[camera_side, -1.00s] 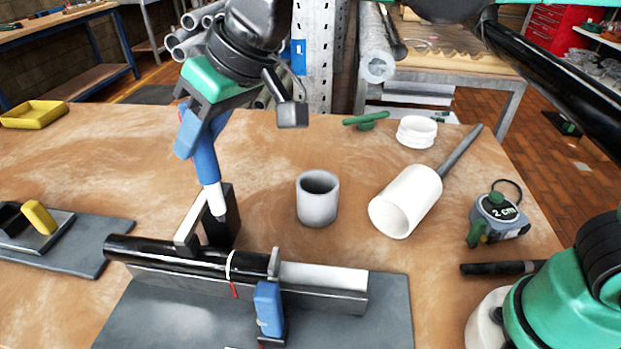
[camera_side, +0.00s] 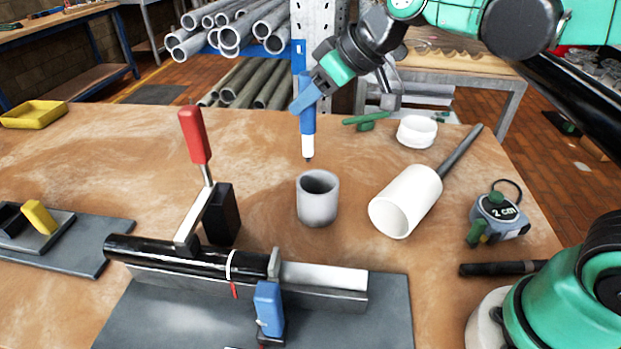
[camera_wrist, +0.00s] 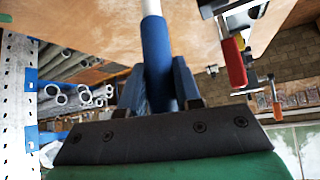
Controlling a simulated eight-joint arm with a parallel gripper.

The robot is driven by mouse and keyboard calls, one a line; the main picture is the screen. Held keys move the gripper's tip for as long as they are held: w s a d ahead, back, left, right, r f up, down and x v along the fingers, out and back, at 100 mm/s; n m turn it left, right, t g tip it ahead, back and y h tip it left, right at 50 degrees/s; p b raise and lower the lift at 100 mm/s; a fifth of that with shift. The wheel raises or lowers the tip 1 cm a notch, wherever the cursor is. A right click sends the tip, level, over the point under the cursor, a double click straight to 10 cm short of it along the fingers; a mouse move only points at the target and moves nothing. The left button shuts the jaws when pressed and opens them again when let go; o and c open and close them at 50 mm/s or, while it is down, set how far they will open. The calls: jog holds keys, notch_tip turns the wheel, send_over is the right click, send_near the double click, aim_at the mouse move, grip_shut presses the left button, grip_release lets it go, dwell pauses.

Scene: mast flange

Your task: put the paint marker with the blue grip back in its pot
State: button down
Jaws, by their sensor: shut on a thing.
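The paint marker with the blue grip (camera_side: 308,130) is held in my gripper (camera_side: 305,102), its white lower part and dark tip pointing down. In the side view the tip shows just above the grey pot (camera_side: 318,203), near its opening and apart from it. The pot stands upright on the wooden table, and its dark opening looks empty. In the wrist view the marker's blue grip (camera_wrist: 158,60) stands between the two blue fingers of my gripper (camera_wrist: 160,85). The pot is not visible in the wrist view.
A clamp with a red handle (camera_side: 194,135) stands left of the pot, by a black tube (camera_side: 180,254) in a fixture. A white lid (camera_side: 417,131) lies behind.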

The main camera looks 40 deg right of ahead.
notch_tip(320, 180, down, 9)
jog(key=d, duration=0.1)
jog(key=shift+d, duration=0.4)
dwell(0.5)
jog(key=shift+r, duration=0.1)
dwell(0.4)
jog(key=c, duration=0.5)
grip_release()
jog(key=shift+c, duration=0.2)
jog(key=shift+s, duration=0.1)
jog(key=s+d+r+m+h, duration=0.2)
jog(key=s+d+m+h, duration=0.1)
jog(key=s, duration=0.6)
jog(key=shift+s+d+m+g+h, duration=0.3)
jog(key=shift+d+m, duration=0.5)
jog(key=shift+d, duration=0.3)
